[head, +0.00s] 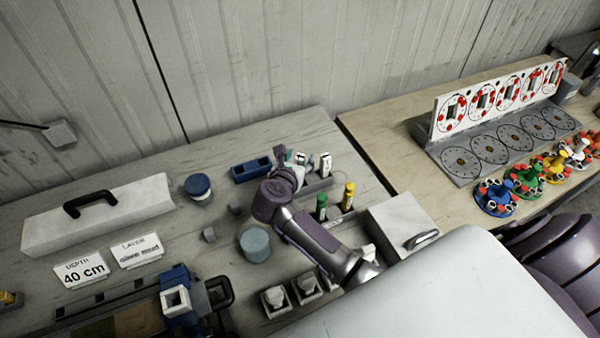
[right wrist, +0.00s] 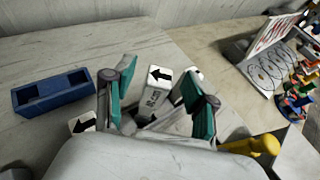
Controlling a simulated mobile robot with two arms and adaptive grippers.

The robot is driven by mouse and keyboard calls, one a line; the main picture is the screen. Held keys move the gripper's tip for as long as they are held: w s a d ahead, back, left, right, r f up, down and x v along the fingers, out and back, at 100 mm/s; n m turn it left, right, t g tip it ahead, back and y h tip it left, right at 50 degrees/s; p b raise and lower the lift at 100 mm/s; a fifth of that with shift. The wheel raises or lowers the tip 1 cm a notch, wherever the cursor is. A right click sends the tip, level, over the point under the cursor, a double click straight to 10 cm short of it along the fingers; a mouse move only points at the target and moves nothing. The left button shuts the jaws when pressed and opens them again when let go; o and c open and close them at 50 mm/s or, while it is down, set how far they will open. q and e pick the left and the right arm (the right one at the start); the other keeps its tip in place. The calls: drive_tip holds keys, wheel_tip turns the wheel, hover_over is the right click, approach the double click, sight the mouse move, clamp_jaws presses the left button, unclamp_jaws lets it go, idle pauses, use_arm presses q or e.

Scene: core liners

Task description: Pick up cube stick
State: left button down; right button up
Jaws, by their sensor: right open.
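Several white sticks with black arrows on their square ends stand in a grey holder on the left table; which one is the cube stick I cannot tell for certain. One white stick marked 10 cm (right wrist: 157,92) shows between the teal-padded fingers of my right gripper (right wrist: 160,88) in the right wrist view. The fingers are apart, and contact with the stick is not clear. Another arrow-ended stick (right wrist: 83,122) is left of the fingers. In the head view my right gripper (head: 287,158) partly hides the sticks, with one stick (head: 325,163) visible at its right.
A blue two-slot block (head: 251,170) lies left of the gripper. Green (head: 321,206) and yellow (head: 348,195) sticks stand close by on the right. A white box (head: 402,225) and a round grey-blue container (head: 255,243) are nearer. The right table bears dial boards (head: 490,150).

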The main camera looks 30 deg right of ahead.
drive_tip(key=shift+w+d+f, duration=0.3)
drive_tip(key=shift+w+d, duration=0.15)
drive_tip(key=shift+r, duration=0.1)
drive_tip(key=shift+c, duration=1.1)
clamp_jaws()
use_arm(q)
drive_tip(key=shift+w+d+f, duration=0.15)
drive_tip(key=shift+d+f, duration=0.05)
drive_tip(key=shift+f, duration=0.05)
